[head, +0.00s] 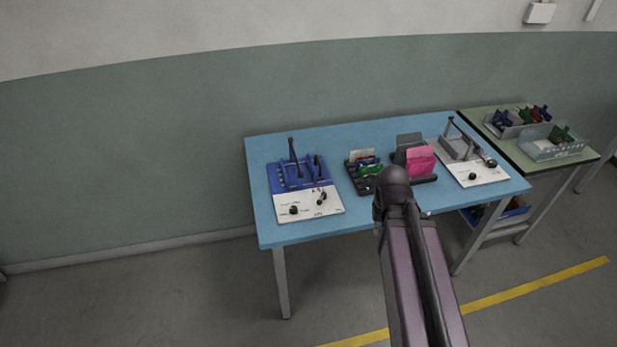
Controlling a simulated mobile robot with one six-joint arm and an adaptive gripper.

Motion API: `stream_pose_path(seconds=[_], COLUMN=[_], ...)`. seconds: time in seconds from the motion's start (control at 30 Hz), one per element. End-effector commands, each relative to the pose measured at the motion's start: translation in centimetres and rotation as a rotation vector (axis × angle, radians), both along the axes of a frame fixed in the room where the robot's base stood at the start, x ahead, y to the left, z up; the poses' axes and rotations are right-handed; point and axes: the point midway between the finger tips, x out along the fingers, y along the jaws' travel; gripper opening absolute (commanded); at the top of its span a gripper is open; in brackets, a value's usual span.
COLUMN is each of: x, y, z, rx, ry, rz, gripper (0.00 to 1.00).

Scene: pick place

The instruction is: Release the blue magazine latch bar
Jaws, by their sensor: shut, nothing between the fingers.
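The blue magazine fixture (283,184) sits on the left part of the blue table, with a white panel (310,208) at its front. A dark bar (292,152) stands upright at its back, and a shorter dark part (318,166) stands to the right. Which of these is the latch bar is too small to tell. A black knob (294,210) and other small dark parts sit on the white panel. My arm reaches up from the bottom to a dark rounded joint in front of the table, right of the blue fixture. My gripper's fingers do not show.
A black rack (358,183) with green and blue pieces and a holder with a pink piece (421,160) stand mid-table. A similar grey fixture (456,150) stands at the right. A green side table (520,160) holds bins. The blue table's (258,160) left edge is clear.

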Motion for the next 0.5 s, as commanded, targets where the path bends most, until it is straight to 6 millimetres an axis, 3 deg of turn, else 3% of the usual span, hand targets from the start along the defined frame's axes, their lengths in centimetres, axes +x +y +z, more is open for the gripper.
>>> stream_pose_path(seconds=[0.27,0.5], x=[5.7,14.5], y=[2.5,6.4], z=[-1.8,-3.3], rx=[0.138,0.38], ry=[0.006,0.08], rz=[-0.195,-0.526], gripper=[0.0,0.0])
